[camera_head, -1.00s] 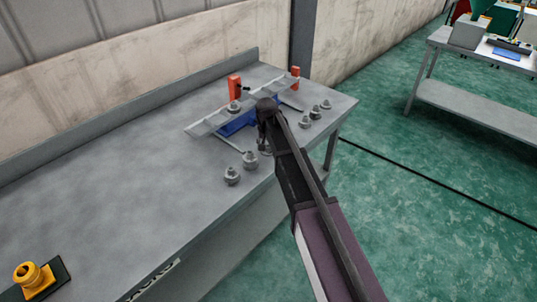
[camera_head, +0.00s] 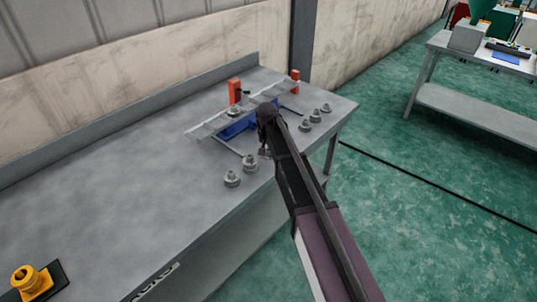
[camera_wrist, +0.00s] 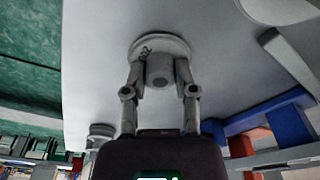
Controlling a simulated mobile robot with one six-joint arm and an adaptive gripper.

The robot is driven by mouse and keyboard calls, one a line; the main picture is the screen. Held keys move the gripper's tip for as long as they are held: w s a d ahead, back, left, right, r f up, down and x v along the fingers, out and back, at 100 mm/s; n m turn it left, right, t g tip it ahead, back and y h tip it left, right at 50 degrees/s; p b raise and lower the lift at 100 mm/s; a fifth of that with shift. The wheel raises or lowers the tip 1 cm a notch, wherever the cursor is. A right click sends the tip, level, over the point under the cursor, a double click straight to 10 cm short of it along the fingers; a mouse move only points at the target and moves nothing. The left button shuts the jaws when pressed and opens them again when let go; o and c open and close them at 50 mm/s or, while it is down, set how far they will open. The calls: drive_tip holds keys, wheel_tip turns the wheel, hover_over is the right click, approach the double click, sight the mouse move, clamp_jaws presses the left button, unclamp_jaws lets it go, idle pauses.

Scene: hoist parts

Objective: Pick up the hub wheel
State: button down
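A grey hub wheel (camera_wrist: 160,45), a round disc with a raised boss, sits on the grey table between my gripper's fingertips in the wrist view. My gripper (camera_wrist: 160,72) is open, with one finger on each side of the boss and a slight gap appearing on both sides. In the head view my gripper (camera_head: 266,148) points down near the table's front edge, and my arm mostly hides the wheel beneath it. Similar grey wheel parts stand nearby, two to the left (camera_head: 232,179) (camera_head: 249,163) and several to the right (camera_head: 315,116).
A grey rail frame with a blue block (camera_head: 236,127) lies behind my gripper, with red-orange posts (camera_head: 235,91) (camera_head: 295,76) beside it. A yellow part on a dark base (camera_head: 30,281) sits at the table's near left. The table's left part (camera_head: 120,190) is clear.

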drive_tip(key=shift+r, duration=0.15)
idle(0.3)
wheel_tip(320, 180, up, 3)
drive_tip(key=p, duration=0.3)
drive_tip(key=s+d+r+p, duration=0.1)
drive_tip(key=s+p, duration=0.1)
drive_tip(key=s, duration=1.4)
drive_tip(key=shift+d+r, duration=0.3)
drive_tip(key=shift+d, duration=0.1)
drive_tip(key=shift+w, duration=0.15)
